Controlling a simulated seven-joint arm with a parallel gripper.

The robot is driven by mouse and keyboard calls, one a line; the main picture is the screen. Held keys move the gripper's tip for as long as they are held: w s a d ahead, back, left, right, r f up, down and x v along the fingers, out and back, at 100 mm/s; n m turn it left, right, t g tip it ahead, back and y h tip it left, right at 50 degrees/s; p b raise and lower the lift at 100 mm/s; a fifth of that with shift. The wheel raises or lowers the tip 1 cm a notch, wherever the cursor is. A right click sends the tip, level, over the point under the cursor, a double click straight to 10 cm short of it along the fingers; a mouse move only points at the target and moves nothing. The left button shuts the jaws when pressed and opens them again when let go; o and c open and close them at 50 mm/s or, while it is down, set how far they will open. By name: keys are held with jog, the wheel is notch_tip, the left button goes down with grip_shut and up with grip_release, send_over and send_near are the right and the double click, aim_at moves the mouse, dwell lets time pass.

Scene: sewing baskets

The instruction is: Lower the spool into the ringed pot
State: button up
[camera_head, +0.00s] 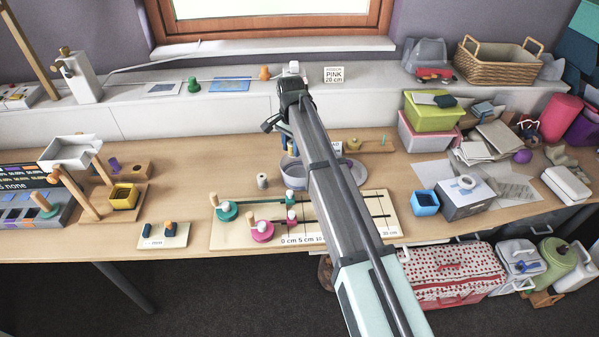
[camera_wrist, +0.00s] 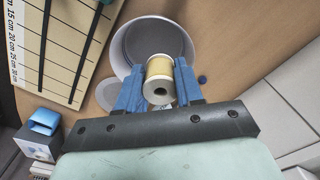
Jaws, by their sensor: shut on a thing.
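A spool (camera_wrist: 159,79) with yellow thread and pale ends is held between the blue fingers of my gripper (camera_wrist: 158,86) in the wrist view. The ringed pot (camera_wrist: 122,45) is a round grey-white vessel with a pale rim. It lies behind the spool in that view, and the spool and fingers cover part of its opening. I cannot tell how high the spool is above the rim. In the head view the pot (camera_head: 287,174) shows left of my arm, partly hidden by it. The held spool is not clearly visible there.
A ruled board (camera_head: 230,236) with teal and pink pieces is in front. Another spool (camera_head: 262,181) stands left of the pot. A blue box (camera_head: 425,203) is at right.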

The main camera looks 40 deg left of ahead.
send_near(293, 170)
jog(key=shift+s+d+f, duration=0.3)
jog(key=shift+s+d, duration=0.35)
jog(key=shift+s, duration=0.1)
jog(key=shift+s+d+f, duration=0.3)
jog(key=shift+s+d, duration=0.35)
jog(key=shift+s, duration=0.1)
jog(key=shift+f, duration=2.5)
dwell(2.0)
jog(key=o, duration=1.1)
jog(key=shift+r, duration=0.1)
notch_tip(293, 170, up, 14)
jog(key=shift+f, duration=0.15)
